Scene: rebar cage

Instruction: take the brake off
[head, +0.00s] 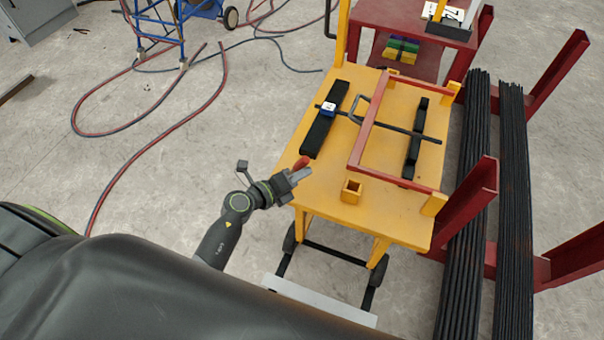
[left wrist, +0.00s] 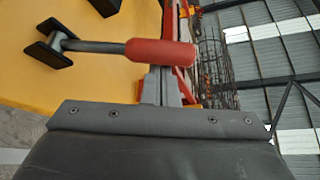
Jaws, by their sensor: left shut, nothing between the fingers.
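The brake lever has a red grip (head: 301,162) at the near left edge of the yellow cart (head: 330,205). In the left wrist view its red grip (left wrist: 160,52) sits on a grey rod that runs left to a black bracket (left wrist: 55,48) on the yellow surface. My left gripper (head: 305,172) is right beside the red grip, shut and empty. In the left wrist view the shut fingers (left wrist: 165,88) point at the grip and lie close to it; I cannot tell if they touch. My right gripper is not in view.
A red frame (head: 365,130), black bars (head: 325,118) and a small yellow square socket (head: 351,191) are on the cart top. Bundles of dark rebar (head: 470,190) in red racks stand to the right. Red and dark hoses (head: 150,130) lie on the floor at left.

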